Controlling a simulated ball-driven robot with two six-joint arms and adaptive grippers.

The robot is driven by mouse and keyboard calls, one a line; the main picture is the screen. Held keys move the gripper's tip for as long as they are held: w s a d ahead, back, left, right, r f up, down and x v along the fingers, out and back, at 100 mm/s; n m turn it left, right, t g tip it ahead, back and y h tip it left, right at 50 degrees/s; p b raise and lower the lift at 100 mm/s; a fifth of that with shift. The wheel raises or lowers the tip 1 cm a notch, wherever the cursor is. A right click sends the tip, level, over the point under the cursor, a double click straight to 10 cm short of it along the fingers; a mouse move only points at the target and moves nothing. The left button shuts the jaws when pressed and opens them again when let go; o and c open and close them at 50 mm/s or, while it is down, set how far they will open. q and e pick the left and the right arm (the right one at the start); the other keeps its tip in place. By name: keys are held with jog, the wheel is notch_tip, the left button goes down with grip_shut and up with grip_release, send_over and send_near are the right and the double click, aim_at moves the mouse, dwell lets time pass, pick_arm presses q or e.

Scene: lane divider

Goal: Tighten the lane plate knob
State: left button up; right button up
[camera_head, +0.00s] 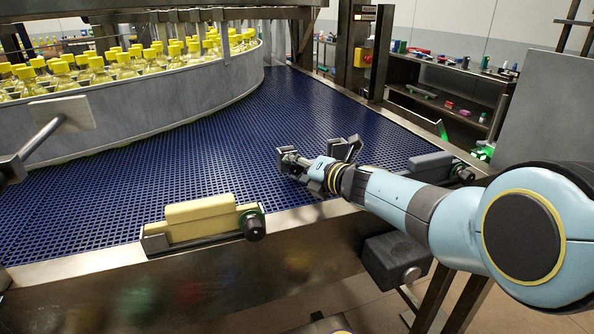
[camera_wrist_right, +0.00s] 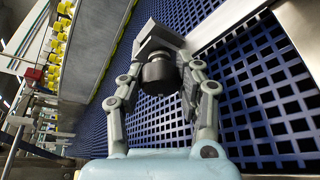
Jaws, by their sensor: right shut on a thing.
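My right gripper (camera_head: 318,167) reaches in from the right, low over the blue mesh belt. In the right wrist view its two fingers (camera_wrist_right: 161,76) are closed around a round black knob (camera_wrist_right: 158,80) at the end of a grey block (camera_wrist_right: 156,38). In the head view the fingers and arm mostly hide this knob. A yellow lane plate (camera_head: 200,216) with its own black knob (camera_head: 254,226) sits at the belt's front edge. A grey plate (camera_head: 430,160) with a dark knob (camera_head: 465,173) sits further right. My left gripper is not in view.
The blue belt (camera_head: 230,130) is open behind and left of my right gripper. A curved metal wall (camera_head: 150,112) holds many yellow-capped bottles at the left. A metal rail (camera_wrist_right: 228,18) runs beside the held knob. A dark box (camera_head: 395,260) hangs below the belt edge.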

jog(key=shift+f, duration=0.15)
dwell(0.4)
jog(key=o, duration=1.2)
jog(key=shift+d, duration=0.1)
jog(key=shift+s, duration=0.1)
jog(key=v, duration=1.2)
